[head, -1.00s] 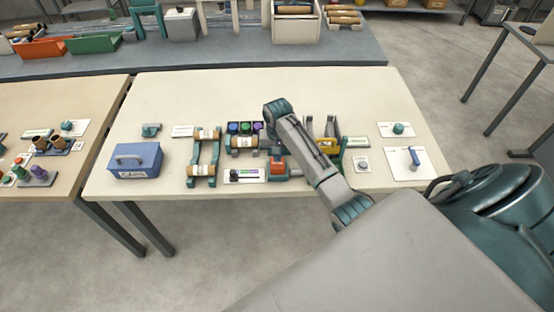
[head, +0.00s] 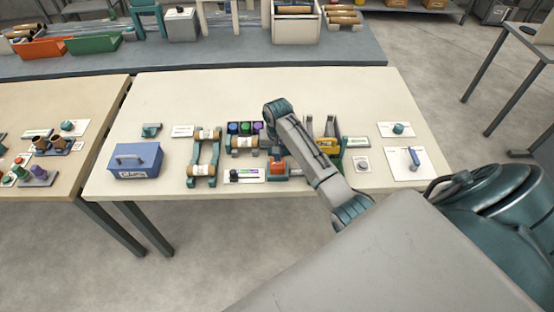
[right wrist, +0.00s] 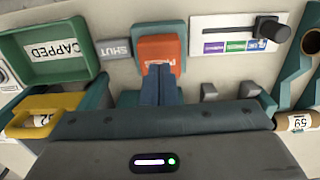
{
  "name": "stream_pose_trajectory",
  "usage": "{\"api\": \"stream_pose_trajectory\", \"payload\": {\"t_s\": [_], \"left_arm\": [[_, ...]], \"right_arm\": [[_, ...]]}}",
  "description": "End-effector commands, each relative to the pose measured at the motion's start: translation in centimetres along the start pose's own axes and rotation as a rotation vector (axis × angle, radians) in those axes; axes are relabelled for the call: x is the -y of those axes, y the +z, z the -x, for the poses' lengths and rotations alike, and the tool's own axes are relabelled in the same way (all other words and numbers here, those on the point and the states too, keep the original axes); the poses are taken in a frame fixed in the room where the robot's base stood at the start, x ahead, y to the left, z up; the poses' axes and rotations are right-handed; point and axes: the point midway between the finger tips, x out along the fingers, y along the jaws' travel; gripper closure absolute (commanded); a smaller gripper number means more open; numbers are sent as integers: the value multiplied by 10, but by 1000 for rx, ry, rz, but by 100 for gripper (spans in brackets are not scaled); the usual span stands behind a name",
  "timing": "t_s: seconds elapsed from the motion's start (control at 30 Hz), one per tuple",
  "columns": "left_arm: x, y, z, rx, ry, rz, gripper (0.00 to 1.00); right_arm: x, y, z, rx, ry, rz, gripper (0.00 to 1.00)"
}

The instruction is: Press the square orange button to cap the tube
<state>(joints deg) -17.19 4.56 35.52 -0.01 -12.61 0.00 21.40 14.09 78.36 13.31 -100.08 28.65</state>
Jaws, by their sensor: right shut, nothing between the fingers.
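The square orange button (right wrist: 158,50) sits on a teal housing in the right wrist view. It also shows in the head view (head: 278,168), left of my right forearm. My right gripper (right wrist: 160,72) is shut and empty. Its blue fingertips overlap the lower middle of the button; whether they touch or press it I cannot tell. In the head view the arm hides much of this gripper. A tube with a numbered label (right wrist: 41,121) lies by a yellow part at the left of the right wrist view. My left gripper is not in view.
A green tray marked CAPPED (right wrist: 68,50) is left of the button. A slider with a dark knob (right wrist: 268,29) is to its right. In the head view, a blue box (head: 137,161) stands at the table's left, and the back of the table (head: 260,90) is clear.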

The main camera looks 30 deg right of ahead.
Motion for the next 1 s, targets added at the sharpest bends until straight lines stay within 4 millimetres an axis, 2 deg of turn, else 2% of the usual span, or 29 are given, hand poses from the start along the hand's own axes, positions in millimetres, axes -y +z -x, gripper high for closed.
{"api": "stream_pose_trajectory", "payload": {"t_s": [1.0], "left_arm": [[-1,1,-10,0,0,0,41]], "right_arm": [[0,1,-31,3,1,0,100]]}}
